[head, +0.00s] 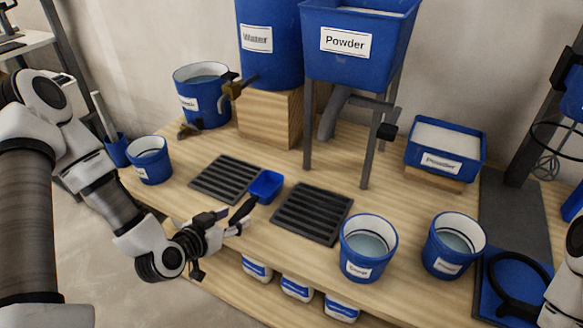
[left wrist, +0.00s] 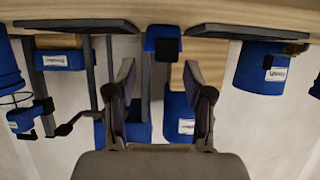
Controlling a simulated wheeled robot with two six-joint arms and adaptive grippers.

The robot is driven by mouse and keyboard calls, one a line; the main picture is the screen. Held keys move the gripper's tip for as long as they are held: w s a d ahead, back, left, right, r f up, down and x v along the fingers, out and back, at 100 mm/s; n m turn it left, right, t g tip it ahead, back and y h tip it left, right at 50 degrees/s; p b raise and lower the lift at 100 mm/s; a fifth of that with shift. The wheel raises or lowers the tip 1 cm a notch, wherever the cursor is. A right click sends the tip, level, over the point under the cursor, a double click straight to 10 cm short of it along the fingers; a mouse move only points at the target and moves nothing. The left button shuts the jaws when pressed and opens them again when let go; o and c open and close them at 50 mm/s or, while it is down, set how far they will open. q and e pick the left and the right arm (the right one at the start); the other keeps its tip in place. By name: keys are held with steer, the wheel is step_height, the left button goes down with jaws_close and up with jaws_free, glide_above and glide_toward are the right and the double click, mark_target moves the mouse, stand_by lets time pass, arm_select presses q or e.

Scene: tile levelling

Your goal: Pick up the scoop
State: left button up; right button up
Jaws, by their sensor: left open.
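The scoop (head: 266,186) has a blue pan and a black handle, and lies near the front of the wooden table between two dark slotted grates. Its handle points toward the table's front edge and my left gripper. My left gripper (head: 232,221) is open and empty at the front edge, close to the handle's end; whether they touch is unclear. In the left wrist view, which looks upside down, the scoop (left wrist: 163,33) appears between and beyond the spread fingers of the gripper (left wrist: 161,70). My right gripper is not in view.
The grates (head: 228,179) and (head: 311,213) flank the scoop. Two buckets of liquid (head: 368,248) and (head: 453,245) stand at front right. A small bucket (head: 149,160) is at left. The powder hopper (head: 357,45) stands behind. Labelled tubs (head: 297,288) sit below the tabletop.

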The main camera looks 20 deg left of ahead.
mark_target(246, 205)
arm_select(q)
steer(key=b+x, duration=0.2)
steer(key=b, duration=0.1)
steer(key=shift+w+a+r+b, duration=0.1)
steer(key=shift+w+a+b, duration=0.05)
steer(key=shift+b, duration=0.25)
steer(key=shift+w+b, duration=0.2)
steer(key=shift+b, duration=0.15)
steer(key=shift+w, duration=0.35)
steer(key=b+x, duration=0.2)
steer(key=x, duration=0.2)
steer(key=shift+w, duration=0.4)
jaws_close()
